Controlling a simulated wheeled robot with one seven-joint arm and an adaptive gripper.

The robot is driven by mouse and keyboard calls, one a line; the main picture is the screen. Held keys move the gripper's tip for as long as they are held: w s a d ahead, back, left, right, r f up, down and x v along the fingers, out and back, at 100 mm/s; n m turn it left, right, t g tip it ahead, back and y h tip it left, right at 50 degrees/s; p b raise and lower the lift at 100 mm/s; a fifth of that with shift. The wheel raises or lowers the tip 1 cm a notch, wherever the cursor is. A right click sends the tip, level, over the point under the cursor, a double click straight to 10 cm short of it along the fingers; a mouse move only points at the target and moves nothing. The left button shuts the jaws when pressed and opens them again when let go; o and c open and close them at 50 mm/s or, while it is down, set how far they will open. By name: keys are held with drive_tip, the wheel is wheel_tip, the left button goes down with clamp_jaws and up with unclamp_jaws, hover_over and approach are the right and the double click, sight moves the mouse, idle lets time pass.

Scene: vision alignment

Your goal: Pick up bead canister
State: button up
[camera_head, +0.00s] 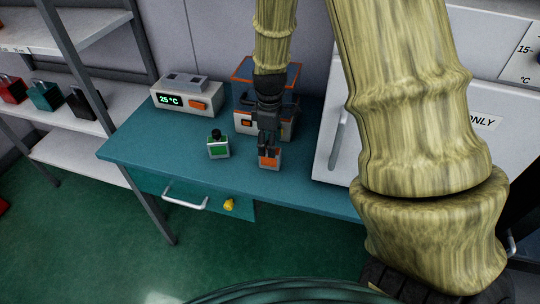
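A small white canister with an orange front (270,159) stands on the teal bench, directly below my gripper. A similar white canister with a green front and a black knob (218,148) stands upright to its left. No readable label shows which one is the bead canister. My gripper (268,148) points down, with its dark fingertips at the top of the orange-fronted canister and hiding that top. Whether the fingers are open or closed on it is too small to tell.
The teal bench (150,155) holds a display box reading 25 °C (178,98) and an orange-trimmed device (250,95) close behind my gripper. A white appliance (335,150) stands to the right. The bench's left front is clear.

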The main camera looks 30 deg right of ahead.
drive_tip(key=shift+f+p, duration=0.4)
drive_tip(key=shift+f, duration=1.2)
drive_tip(key=c, duration=1.2)
drive_tip(key=shift+c, duration=0.2)
